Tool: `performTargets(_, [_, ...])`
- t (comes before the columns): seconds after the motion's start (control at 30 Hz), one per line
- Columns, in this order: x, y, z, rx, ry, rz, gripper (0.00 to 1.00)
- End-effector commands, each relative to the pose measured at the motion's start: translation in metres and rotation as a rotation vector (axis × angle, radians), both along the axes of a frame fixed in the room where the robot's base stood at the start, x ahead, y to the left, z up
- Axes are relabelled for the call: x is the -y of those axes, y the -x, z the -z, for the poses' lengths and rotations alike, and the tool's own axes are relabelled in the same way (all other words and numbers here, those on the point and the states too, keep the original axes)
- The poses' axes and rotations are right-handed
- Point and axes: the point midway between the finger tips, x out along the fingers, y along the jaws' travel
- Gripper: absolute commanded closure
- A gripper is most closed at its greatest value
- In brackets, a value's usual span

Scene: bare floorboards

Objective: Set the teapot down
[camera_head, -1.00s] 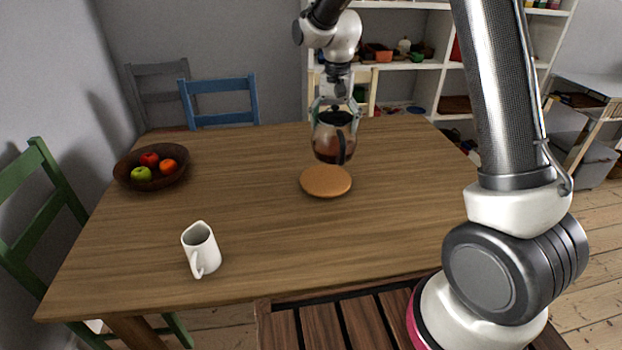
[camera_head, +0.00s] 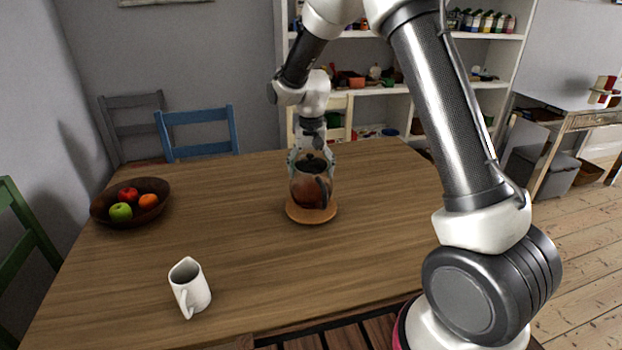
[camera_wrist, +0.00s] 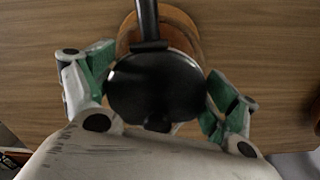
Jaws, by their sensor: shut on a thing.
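The teapot (camera_head: 311,188) has a dark lid, a dark handle and a see-through body with brown liquid. In the head view it is upright at the round wooden trivet (camera_head: 312,215), over its middle or back part; I cannot tell whether its base touches the wood. My gripper (camera_head: 312,160) is shut on the teapot from behind and above. In the wrist view the black lid (camera_wrist: 156,88) lies between my gripper's green-padded fingers (camera_wrist: 158,92), with the handle pointing up the picture. The trivet's edge (camera_wrist: 185,28) shows behind the lid there.
A white jug (camera_head: 189,288) stands at the table's front left. A dark bowl of fruit (camera_head: 130,203) sits at the left edge. The wooden table (camera_head: 235,235) is clear around the trivet. Chairs and a shelf stand behind.

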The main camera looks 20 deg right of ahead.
Motion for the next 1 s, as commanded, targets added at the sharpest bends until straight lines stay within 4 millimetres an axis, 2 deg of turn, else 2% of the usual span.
performTargets(0.17, [0.0,0.001,0.024,-0.003,0.001,0.0,0.84])
performTargets(0.53, [0.0,0.0,0.028,0.0,0.0,0.0,0.84])
performTargets(0.57, [0.0,0.0,0.028,-0.001,0.0,0.0,0.08])
performTargets(0.6, [0.0,0.0,0.028,-0.001,0.0,0.0,0.0])
performTargets(1.0, [0.0,0.0,0.026,-0.001,0.0,0.0,0.0])
